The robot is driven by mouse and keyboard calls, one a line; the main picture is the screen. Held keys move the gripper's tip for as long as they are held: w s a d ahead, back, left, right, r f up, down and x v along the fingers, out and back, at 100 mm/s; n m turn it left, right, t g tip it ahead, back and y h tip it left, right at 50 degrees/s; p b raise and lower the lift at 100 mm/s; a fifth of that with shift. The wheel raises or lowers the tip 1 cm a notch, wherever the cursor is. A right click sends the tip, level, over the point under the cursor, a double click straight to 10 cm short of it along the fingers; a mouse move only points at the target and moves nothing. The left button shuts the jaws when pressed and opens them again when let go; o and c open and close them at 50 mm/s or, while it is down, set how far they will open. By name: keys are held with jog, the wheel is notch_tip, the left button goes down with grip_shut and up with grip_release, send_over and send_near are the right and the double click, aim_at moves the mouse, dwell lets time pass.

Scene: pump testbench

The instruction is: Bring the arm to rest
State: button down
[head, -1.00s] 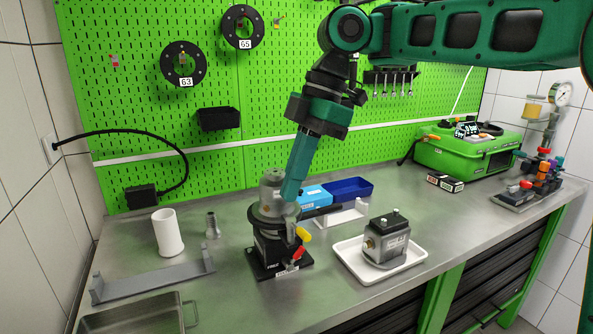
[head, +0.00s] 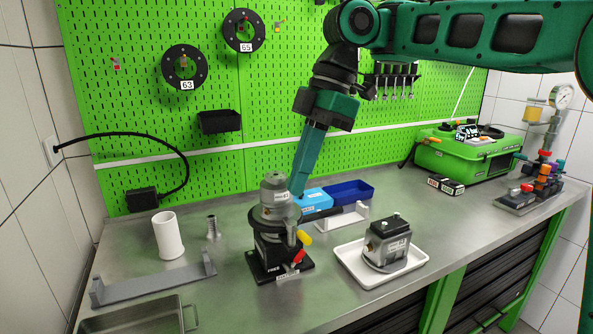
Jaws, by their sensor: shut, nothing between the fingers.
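My arm reaches in from the upper right and hangs down over the bench. My gripper (head: 299,190) is the dark green tapered end, shut and empty. Its tip is just right of and behind the top of the grey pump (head: 276,198), close to it; I cannot tell whether they touch. The pump stands upright on a black stand (head: 274,257) with a yellow and a red handle.
A second grey pump unit (head: 387,245) sits in a white tray (head: 352,268) to the right. A blue box (head: 313,201) and a dark blue bin (head: 349,191) stand behind. A white cylinder (head: 168,236) and a grey bracket (head: 150,282) are at the left.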

jog(key=s+d+f+m+t+h, duration=0.1)
jog(key=s+d+f+m, duration=0.1)
jog(key=d+f+m, duration=0.65)
jog(key=s+d+f+m+t+h, duration=0.1)
jog(key=d+f+m, duration=0.3)
jog(key=d+m, duration=0.9)
jog(key=s+d+f+m, duration=0.3)
jog(key=s+d+f, duration=0.2)
jog(key=s+d, duration=0.3)
jog(key=s+d+f+m+h, duration=0.1)
jog(key=s+d+f+m, duration=0.3)
jog(key=s+d, duration=0.5)
jog(key=shift+s+d+f, duration=0.3)
jog(key=shift+d+f, duration=0.4)
jog(key=shift+d, duration=0.05)
jog(key=shift+w+f+h, duration=0.2)
jog(key=shift+w+h, duration=0.1)
jog(key=shift+w, duration=0.35)
